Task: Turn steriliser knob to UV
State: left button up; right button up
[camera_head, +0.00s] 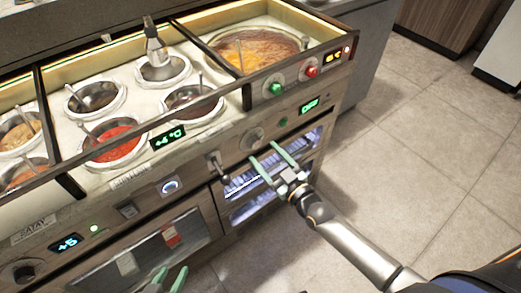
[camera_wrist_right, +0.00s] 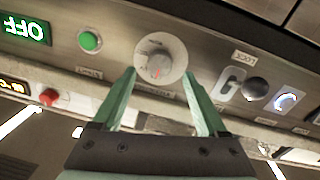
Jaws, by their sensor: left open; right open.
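The steriliser knob (camera_head: 251,138) is a round grey dial on the front panel, beside a green display reading OFF (camera_head: 310,104). In the right wrist view the knob (camera_wrist_right: 155,57) shows a red pointer mark, and the display (camera_wrist_right: 25,28) appears turned over. My right gripper (camera_head: 266,157) is open and empty, its green fingers pointing at the panel just below the knob. In the right wrist view its fingertips (camera_wrist_right: 158,75) lie either side of the knob; I cannot tell whether they touch it. My left gripper (camera_head: 170,273) is open at the bottom edge, away from the knob.
A green button (camera_wrist_right: 90,41) and a black-balled lever (camera_wrist_right: 255,88) flank the knob. A lit steriliser compartment (camera_head: 250,205) lies behind and below my right gripper. Sauce wells (camera_head: 118,150) fill the counter top. The tiled floor at right is clear.

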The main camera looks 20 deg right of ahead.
aim_at(257, 145)
jog(key=shift+x, duration=1.65)
grip_shut()
